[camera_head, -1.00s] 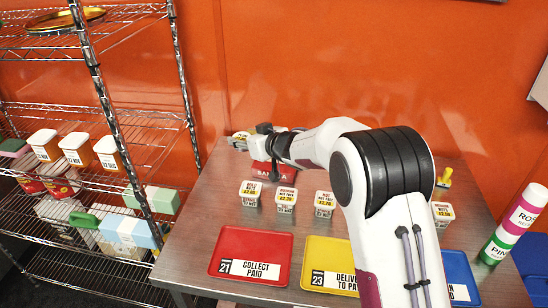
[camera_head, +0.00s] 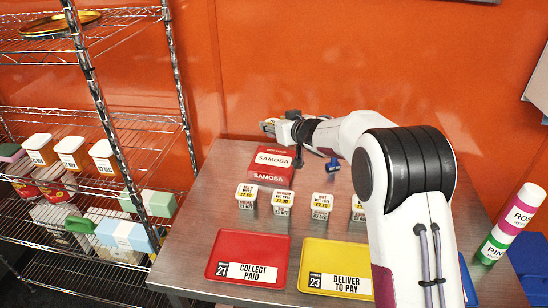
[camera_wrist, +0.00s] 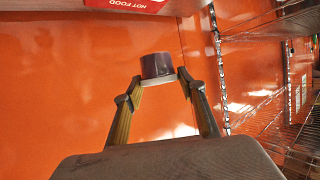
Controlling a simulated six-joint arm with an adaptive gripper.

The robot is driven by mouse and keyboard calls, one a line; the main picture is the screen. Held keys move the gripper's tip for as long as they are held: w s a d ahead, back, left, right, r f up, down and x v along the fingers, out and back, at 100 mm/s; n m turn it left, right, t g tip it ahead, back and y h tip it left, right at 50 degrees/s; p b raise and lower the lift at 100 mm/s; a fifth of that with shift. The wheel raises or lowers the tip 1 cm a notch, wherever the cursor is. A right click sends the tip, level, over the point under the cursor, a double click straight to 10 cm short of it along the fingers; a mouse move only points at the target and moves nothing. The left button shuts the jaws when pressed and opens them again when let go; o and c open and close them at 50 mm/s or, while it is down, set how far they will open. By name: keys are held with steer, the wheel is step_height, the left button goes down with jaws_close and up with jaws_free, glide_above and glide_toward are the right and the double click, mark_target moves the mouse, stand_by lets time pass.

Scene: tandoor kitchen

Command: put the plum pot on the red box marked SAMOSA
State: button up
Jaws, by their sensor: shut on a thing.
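The plum pot (camera_wrist: 157,65) is held between my fingertips in the wrist view, a dark plum body with a pale rim on the side toward me. My gripper (camera_wrist: 162,82) is shut on it. In the head view my gripper (camera_head: 268,126) points left, near the back wall, and appears above and behind the red box. The pot is hard to make out there. The red box marked SAMOSA (camera_head: 257,173) lies at the back left of the steel table, and its top looks bare.
White tubs (camera_head: 282,203) stand in a row in front of the box. A red tray (camera_head: 222,254) and a yellow tray (camera_head: 318,255) lie nearer. A small blue object (camera_head: 332,165) is right of the box. A wire shelf (camera_head: 183,118) stands left; an orange wall is behind.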

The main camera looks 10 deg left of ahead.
steer(key=shift+f, duration=3.1)
steer(key=shift+f, duration=1.85)
steer(key=shift+f, duration=0.15)
steer(key=o, duration=1.1)
steer(key=shift+r, duration=0.2)
steer(key=shift+v, duration=6)
